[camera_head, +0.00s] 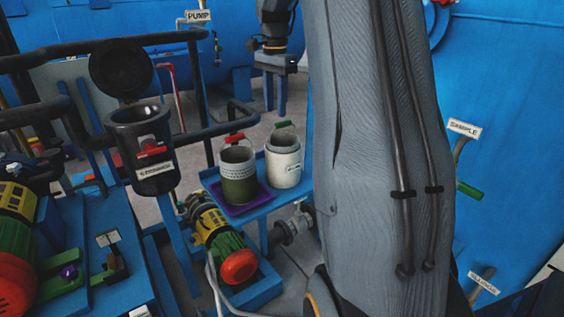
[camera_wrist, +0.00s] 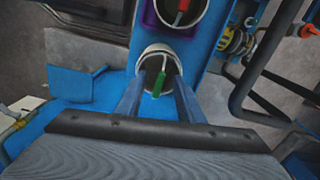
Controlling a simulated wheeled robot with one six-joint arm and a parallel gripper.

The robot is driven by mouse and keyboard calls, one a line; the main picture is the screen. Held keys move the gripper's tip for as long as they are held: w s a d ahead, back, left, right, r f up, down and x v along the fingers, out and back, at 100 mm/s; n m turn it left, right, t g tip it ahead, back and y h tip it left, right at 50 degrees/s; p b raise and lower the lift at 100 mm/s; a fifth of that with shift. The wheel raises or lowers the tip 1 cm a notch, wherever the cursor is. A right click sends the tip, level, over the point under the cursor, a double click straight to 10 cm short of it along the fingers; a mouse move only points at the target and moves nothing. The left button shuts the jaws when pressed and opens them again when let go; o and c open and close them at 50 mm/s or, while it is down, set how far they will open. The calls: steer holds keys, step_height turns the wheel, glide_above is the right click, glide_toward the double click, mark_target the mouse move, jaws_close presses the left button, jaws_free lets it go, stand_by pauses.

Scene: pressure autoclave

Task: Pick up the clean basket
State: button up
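Two baskets stand on a small blue stand. The white basket (camera_head: 284,169) with a green handle (camera_head: 283,124) looks like the clean one. The other basket (camera_head: 238,185) is dirty olive-green with a red handle (camera_head: 234,138) and sits in a purple tray (camera_head: 247,209). In the wrist view my gripper (camera_wrist: 159,78) is open over the white basket (camera_wrist: 147,54), its fingers apart on either side of the green handle (camera_wrist: 158,86). I cannot tell whether they touch the basket.
A black open vessel (camera_head: 140,167) with its round lid (camera_head: 122,72) raised stands left of the stand (camera_head: 262,208). Dark pipes (camera_head: 190,121) run behind it. A yellow-green pump with a red end (camera_head: 238,267) lies below. A blue tank wall (camera_head: 510,100) is at right.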

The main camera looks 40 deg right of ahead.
mark_target(283, 122)
steer(key=d, duration=0.1)
steer(key=m, duration=0.1)
steer(key=d+r, duration=0.1)
steer(key=shift+w+d, duration=0.35)
steer(key=shift+d+f+m, duration=0.1)
steer(key=shift+f+m, duration=0.05)
steer(key=shift+m, duration=0.15)
steer(key=shift+d+f+p, duration=0.1)
steer(key=shift+f+p, duration=1.35)
steer(key=shift+f, duration=2.15)
steer(key=shift+c, duration=0.4)
jaws_close()
